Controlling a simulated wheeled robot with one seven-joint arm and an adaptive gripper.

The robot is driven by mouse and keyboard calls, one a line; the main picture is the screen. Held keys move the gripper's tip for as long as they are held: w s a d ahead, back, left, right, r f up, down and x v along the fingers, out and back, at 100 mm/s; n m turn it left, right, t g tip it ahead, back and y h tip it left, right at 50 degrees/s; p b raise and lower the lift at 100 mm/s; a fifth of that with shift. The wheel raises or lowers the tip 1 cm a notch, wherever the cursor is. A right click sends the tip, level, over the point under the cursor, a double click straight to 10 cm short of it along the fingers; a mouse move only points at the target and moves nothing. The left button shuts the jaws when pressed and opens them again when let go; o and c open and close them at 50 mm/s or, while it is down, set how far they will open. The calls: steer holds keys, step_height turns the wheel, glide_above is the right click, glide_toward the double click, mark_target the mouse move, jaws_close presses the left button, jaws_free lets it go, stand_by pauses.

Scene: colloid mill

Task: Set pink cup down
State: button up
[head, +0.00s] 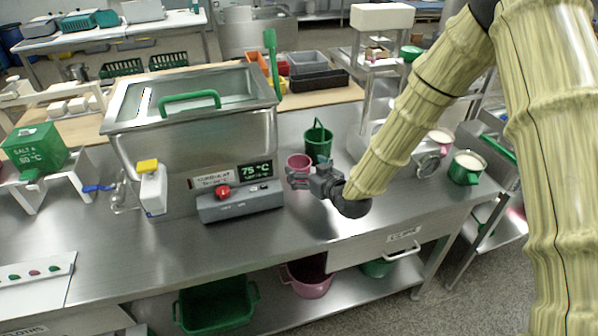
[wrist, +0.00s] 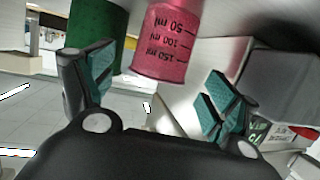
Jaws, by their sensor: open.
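The pink cup (head: 297,161) is a small cup beside the right end of the steel tank, in front of the green bucket. It looks upright on the steel counter, but my gripper hides its lower part in the head view. In the wrist view the pink cup (wrist: 166,45) shows black millilitre marks and lies beyond and between my fingers. My gripper (head: 303,178) is open, just in front of the cup. In the wrist view its teal-padded fingertips (wrist: 160,84) are spread wide with nothing between them. I see no finger touching the cup.
The green bucket (head: 318,142) stands close behind the cup, and shows in the wrist view (wrist: 95,35). The grey control box (head: 240,201) and steel tank (head: 195,140) are close on the left. A steel stand (head: 374,135) is to the right. The front counter is clear.

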mark_target(299, 156)
steer(key=shift+p+x, duration=0.55)
steer(key=shift+x, duration=1.8)
steer(key=shift+w+r, duration=0.1)
steer(key=shift+r, duration=0.1)
steer(key=c, duration=1.2)
steer(key=shift+r, duration=0.2)
steer(key=shift+c, duration=0.2)
steer(key=shift+r+b, duration=0.45)
steer(key=shift+r, duration=0.85)
steer(key=shift+s+r, duration=0.2)
steer(key=shift+r, duration=0.05)
steer(key=s+d+r+b, duration=0.1)
steer(key=s+d, duration=0.3)
steer(key=s, duration=1)
steer(key=shift+s+d+r+b, duration=0.25)
steer(key=shift+s+d+b, duration=0.15)
steer(key=shift+b, duration=0.5)
